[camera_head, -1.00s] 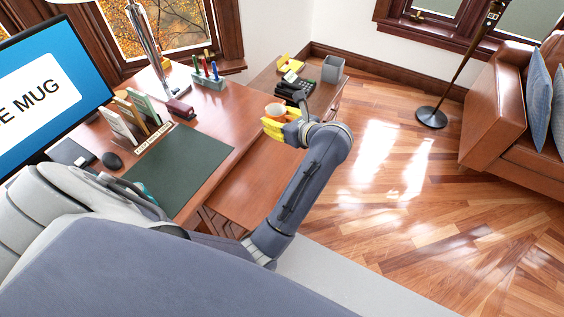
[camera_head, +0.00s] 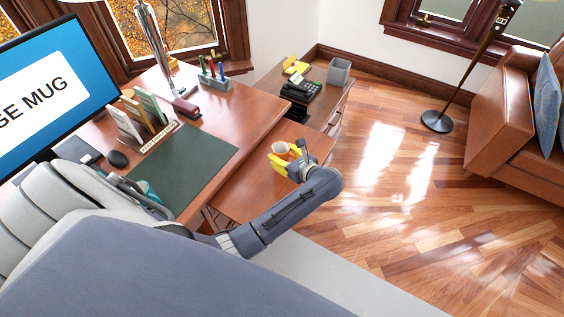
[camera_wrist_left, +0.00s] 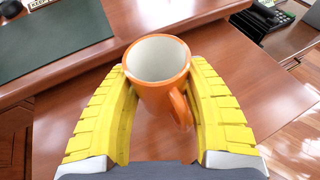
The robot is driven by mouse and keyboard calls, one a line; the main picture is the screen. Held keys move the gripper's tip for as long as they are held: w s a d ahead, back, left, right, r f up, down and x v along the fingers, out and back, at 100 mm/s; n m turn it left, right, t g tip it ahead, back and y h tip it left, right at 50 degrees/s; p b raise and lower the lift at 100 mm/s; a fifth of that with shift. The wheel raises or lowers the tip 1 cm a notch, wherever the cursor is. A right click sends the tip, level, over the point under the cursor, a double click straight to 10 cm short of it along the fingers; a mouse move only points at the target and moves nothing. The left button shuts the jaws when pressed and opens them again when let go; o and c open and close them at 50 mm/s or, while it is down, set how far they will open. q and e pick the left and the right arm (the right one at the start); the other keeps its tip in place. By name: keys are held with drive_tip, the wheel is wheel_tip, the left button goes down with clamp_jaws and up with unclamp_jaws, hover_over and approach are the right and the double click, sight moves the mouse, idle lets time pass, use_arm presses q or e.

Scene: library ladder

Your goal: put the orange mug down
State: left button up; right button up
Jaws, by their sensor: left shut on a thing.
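The orange mug (camera_head: 281,147), white inside, is in my left gripper (camera_head: 286,160) in the head view. In the left wrist view the mug (camera_wrist_left: 160,90) stands upright and empty, its handle toward the lower right. The yellow fingers of the left gripper (camera_wrist_left: 160,72) are shut on it from both sides. It is over the brown wooden surface (camera_head: 245,185) to the right of the green desk pad. The mug's base is hidden, so I cannot tell whether it touches wood. My right gripper is not in view.
The desk carries a green pad (camera_head: 185,165), file holder, stapler (camera_head: 187,109) and pen holder (camera_head: 213,78). A side cabinet behind holds a black telephone (camera_head: 300,88) and grey bin (camera_head: 339,71). Bare wood lies around the mug.

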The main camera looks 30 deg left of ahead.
use_arm(q)
drive_tip(key=shift+f, duration=1.9)
drive_tip(key=shift+f, duration=0.1)
drive_tip(key=o, duration=1.3)
drive_tip(key=shift+d, duration=0.1)
drive_tip(key=v, duration=1.2)
